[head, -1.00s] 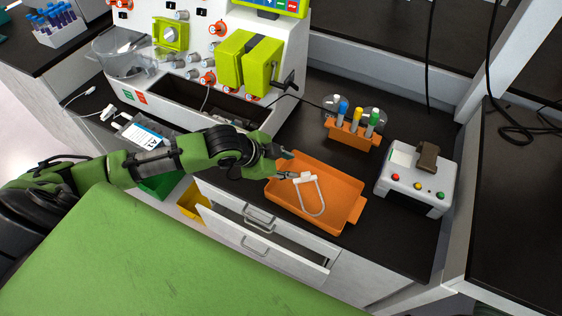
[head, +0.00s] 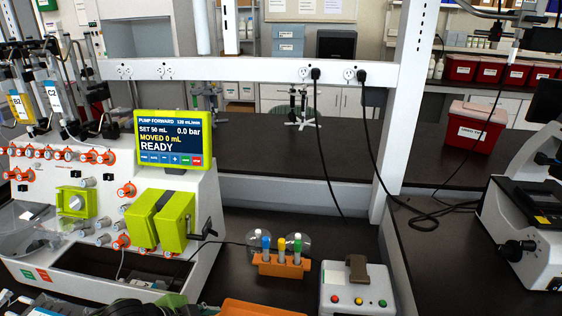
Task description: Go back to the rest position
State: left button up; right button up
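Neither gripper shows in the head view. Only a dark and green piece of my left arm shows at the bottom edge, left of the orange tray (head: 258,308). Only the tray's far part is in view, so what lies in it cannot be seen. The cell processor (head: 200,205) stands at the left with its display (head: 173,143) reading "READY", "SET 50 mL" and "MOVED 0 mL".
An orange tube rack (head: 281,267) with blue, yellow and green capped tubes stands behind the tray. A white device (head: 345,298) with coloured buttons is to its right. A microscope (head: 525,240) and a red bin (head: 472,128) stand farther right. Black cables hang from the rail.

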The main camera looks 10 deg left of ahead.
pick_arm(q)
jog(key=s+d+f+n, duration=0.2)
jog(key=s+d+n, duration=0.1)
jog(key=s+d, duration=0.4)
jog(key=s+a+f+n+g+y, duration=0.2)
jog(key=s+a+n, duration=0.2)
jog(key=s, duration=0.3)
jog(key=s+a+f+n+g+y, duration=0.1)
jog(key=s+a+f+n+y, duration=0.15)
jog(key=s, duration=0.45)
notch_tip(320, 180, down, 28)
jog(key=s+g, duration=0.1)
jog(key=s, duration=0.1)
jog(key=s+a+f, duration=0.1)
jog(key=s+f, duration=0.6)
jog(key=s, duration=0.1)
jog(key=s+a+f+g+b, duration=0.1)
jog(key=s+a+f, duration=0.1)
jog(key=s+f, duration=0.6)
jog(key=shift+a+g, duration=0.3)
